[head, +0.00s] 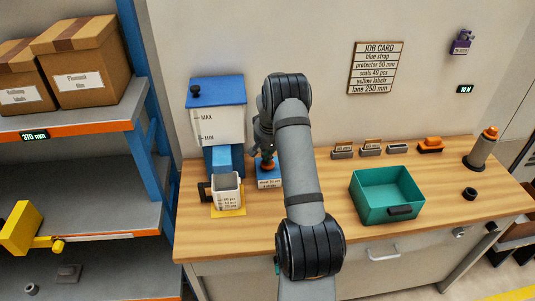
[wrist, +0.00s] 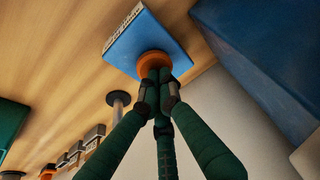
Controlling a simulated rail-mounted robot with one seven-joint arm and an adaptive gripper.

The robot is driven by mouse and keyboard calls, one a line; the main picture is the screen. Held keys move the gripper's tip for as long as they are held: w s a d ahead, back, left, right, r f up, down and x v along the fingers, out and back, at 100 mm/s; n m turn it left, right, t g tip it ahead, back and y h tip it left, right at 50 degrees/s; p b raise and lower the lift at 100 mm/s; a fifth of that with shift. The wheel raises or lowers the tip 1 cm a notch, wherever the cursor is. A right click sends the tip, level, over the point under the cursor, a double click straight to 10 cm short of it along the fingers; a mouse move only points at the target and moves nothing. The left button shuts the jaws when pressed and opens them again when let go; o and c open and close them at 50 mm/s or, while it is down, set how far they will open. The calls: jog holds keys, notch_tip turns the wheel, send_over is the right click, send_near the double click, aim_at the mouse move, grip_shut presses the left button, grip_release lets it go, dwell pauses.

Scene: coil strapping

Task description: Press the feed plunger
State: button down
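The feed plunger shows as an orange round knob (head: 268,166) on a small blue box (head: 268,183) with a white label, beside the dispenser. In the wrist view the orange knob (wrist: 149,58) sits on the blue box (wrist: 130,40). My gripper (wrist: 158,76) has its dark green fingers drawn together, with the tips right at the knob. They appear to touch it, but I cannot tell how firmly. Nothing shows between the fingers. In the head view my gripper (head: 266,150) is over the knob, partly hidden by my arm.
A dispenser (head: 217,120) with a blue lid stands left of the knob, a measuring cup (head: 226,192) at its front. A teal bin (head: 372,210) is on the bench to the right. A dark round-topped post (wrist: 118,99) stands near the blue box.

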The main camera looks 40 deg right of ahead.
jog(key=shift+a+f, duration=0.1)
notch_tip(320, 180, up, 4)
jog(key=shift+r+p, duration=0.1)
jog(key=shift+p, duration=1.1)
jog(key=b+v, duration=0.3)
jog(key=v, duration=0.7)
jog(key=c, duration=2.5)
grip_release()
jog(key=shift+w, duration=0.1)
jog(key=shift+c, duration=0.2)
notch_tip(320, 180, up, 3)
jog(key=shift+w+f, duration=0.1)
jog(key=shift+f, duration=0.1)
grip_shut()
